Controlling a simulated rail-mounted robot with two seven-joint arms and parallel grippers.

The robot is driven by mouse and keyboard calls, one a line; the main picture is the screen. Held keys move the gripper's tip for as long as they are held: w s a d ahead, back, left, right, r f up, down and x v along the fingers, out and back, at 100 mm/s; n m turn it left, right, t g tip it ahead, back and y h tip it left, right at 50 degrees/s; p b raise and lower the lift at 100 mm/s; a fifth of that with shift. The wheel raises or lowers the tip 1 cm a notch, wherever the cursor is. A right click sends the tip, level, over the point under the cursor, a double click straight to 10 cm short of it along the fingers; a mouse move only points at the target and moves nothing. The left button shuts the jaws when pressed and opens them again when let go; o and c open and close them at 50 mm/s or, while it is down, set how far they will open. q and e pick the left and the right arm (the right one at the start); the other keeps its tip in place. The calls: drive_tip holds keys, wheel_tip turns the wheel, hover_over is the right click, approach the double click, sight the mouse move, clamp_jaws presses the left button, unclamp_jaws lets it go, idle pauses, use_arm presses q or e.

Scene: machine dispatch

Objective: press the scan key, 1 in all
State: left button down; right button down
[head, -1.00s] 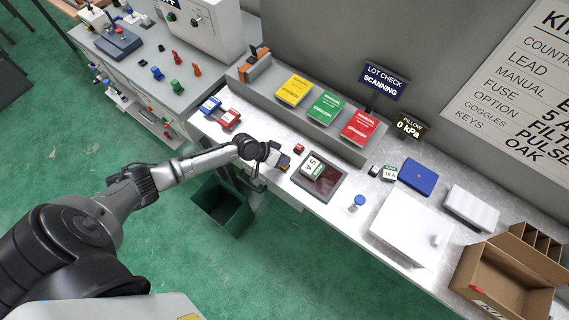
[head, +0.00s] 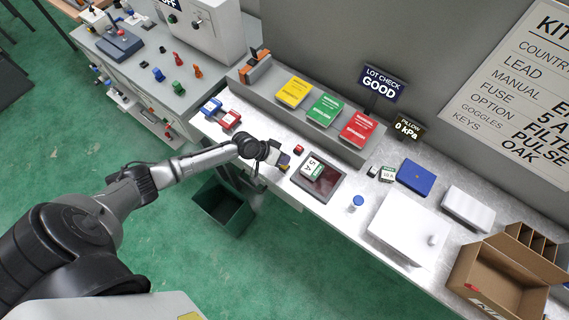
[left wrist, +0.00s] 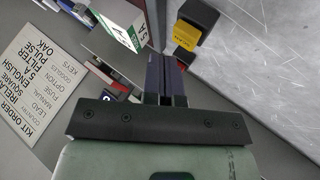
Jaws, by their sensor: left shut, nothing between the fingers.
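The lot-check station has a dark red pad (head: 327,183) with a white and green 5 A box (head: 312,167) lying on it. A small red key-like block (head: 299,149) stands just behind the pad; I cannot read a label on it. My left gripper (head: 279,160) is shut and empty, low at the bench's front edge, left of the pad. In the left wrist view its closed fingers (left wrist: 165,75) point toward a small red block (left wrist: 183,57) and a black and yellow block (left wrist: 197,22). Contact cannot be told. The display (head: 382,84) reads LOT CHECK GOOD. My right gripper is not in view.
Yellow, green and red manuals (head: 325,110) lie on the back shelf. A dark green bin (head: 222,206) stands below.

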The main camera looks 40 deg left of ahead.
use_arm(q)
drive_tip(key=shift+r+p, duration=0.45)
drive_tip(key=shift+r, duration=0.05)
wheel_tip(320, 180, up, 4)
drive_tip(key=p, duration=0.3)
drive_tip(key=shift+p, duration=0.3)
idle(0.4)
